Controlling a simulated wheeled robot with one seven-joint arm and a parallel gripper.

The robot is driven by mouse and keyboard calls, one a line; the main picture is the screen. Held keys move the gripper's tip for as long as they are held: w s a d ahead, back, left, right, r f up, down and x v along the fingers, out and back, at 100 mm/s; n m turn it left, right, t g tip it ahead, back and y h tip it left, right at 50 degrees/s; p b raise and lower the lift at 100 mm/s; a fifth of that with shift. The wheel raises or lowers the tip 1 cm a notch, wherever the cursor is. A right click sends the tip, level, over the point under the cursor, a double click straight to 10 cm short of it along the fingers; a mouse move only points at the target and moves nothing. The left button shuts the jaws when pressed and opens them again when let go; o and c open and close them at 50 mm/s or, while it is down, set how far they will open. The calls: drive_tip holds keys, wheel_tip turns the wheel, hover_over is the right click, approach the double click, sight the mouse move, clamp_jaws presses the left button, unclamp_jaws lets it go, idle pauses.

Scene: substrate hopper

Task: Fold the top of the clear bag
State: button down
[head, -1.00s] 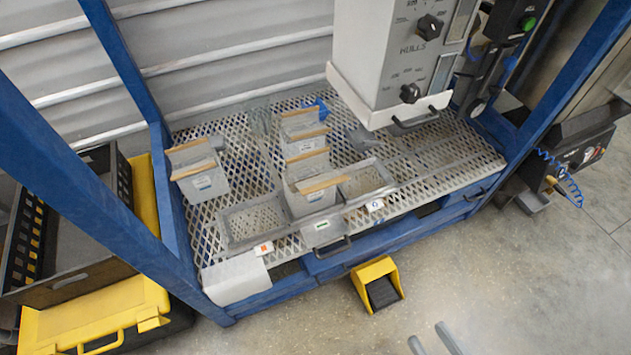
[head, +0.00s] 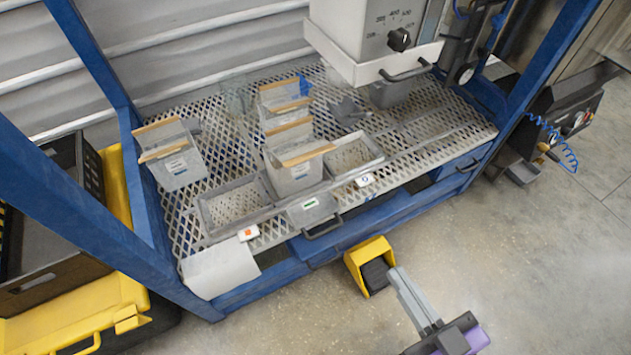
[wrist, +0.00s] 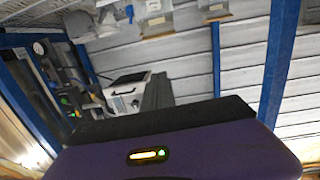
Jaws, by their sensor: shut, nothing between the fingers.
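Three clear, greyish bags with tan strips along their top edges stand upright on the mesh table in the head view. One bag (head: 177,170) is at the left, one (head: 295,178) at the front middle, and one (head: 268,112) behind it. Each shows two tan strips, spaced apart at the top. I cannot tell which one the task names. My gripper (head: 397,271) is shut and empty, in front of the table and to the right of the yellow pedal. The wrist view shows my purple gripper body and, at the top edge, partly cut-off bags (wrist: 157,18).
The mesh table (head: 420,125) has a blue frame with upright posts (head: 95,60). A grey hopper (head: 375,35) with knobs hangs over its right part. Grey trays (head: 232,203) flank the front bag. A yellow pedal (head: 368,265) stands on the floor. A dark crate (head: 45,265) is at left.

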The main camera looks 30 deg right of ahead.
drive_tip(key=w+d+f+n+t+b, duration=0.1)
drive_tip(key=w+f+n+t+b, duration=0.3)
drive_tip(key=w+f+b, duration=0.85)
drive_tip(key=n+t+y+b, duration=0.1)
drive_tip(key=n+t+b, duration=0.45)
drive_tip(key=n, duration=0.75)
approach(305, 158)
drive_tip(key=w+d+r+n+b, duration=0.1)
drive_tip(key=w+d+r+b, duration=0.1)
drive_tip(key=w+r, duration=0.2)
drive_tip(key=shift+w, duration=0.5)
drive_tip(key=shift+r, duration=0.25)
